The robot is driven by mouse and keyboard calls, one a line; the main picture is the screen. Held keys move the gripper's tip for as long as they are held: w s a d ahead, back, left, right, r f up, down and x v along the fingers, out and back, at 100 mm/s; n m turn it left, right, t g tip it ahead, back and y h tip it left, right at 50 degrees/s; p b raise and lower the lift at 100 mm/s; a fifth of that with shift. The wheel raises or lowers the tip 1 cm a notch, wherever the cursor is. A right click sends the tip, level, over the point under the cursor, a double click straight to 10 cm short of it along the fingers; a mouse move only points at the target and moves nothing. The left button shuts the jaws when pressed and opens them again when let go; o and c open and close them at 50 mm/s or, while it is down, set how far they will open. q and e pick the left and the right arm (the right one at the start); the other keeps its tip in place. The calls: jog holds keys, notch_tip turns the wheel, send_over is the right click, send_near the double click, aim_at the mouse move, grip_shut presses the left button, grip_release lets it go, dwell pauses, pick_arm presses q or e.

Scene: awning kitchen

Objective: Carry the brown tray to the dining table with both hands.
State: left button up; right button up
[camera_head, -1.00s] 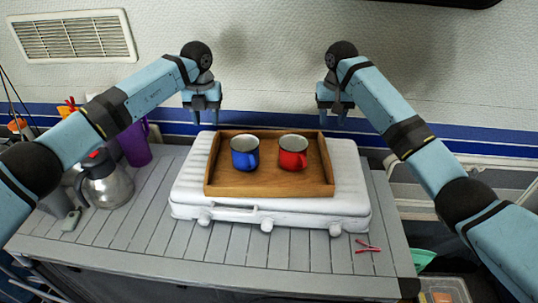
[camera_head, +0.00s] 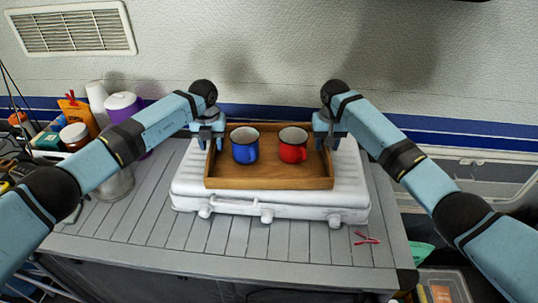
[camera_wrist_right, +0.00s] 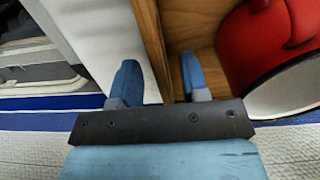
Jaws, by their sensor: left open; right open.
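The brown wooden tray (camera_head: 270,182) lies on a white closed camping stove. A blue mug (camera_head: 245,147) and a red mug (camera_head: 292,147) stand upright in it; the red mug also shows in the right wrist view (camera_wrist_right: 262,45). My left gripper (camera_head: 208,145) is open at the tray's left side wall. My right gripper (camera_head: 328,146) is open at the right side wall. In the right wrist view, my right gripper's fingers (camera_wrist_right: 160,82) are apart, with the tray's wall (camera_wrist_right: 153,40) between them. The left fingertips are partly hidden by the arm and tray edge.
The white stove (camera_head: 290,206) sits on a grey slatted counter (camera_head: 160,225). Jars, cups and a metal kettle (camera_head: 115,185) crowd the left side, partly behind my left arm. Red pegs (camera_head: 366,239) lie at the front right. The wall is close behind.

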pick_arm(q)
jog(key=shift+f, duration=1.2)
pick_arm(e)
jog(key=shift+f, duration=1.2)
pick_arm(q)
jog(key=shift+c, duration=0.4)
pick_arm(e)
jog(key=shift+c, duration=0.4)
pick_arm(q)
grip_shut()
pick_arm(e)
grip_shut()
pick_arm(q)
jog(key=shift+r, duration=0.1)
pick_arm(e)
jog(key=shift+r, duration=0.1)
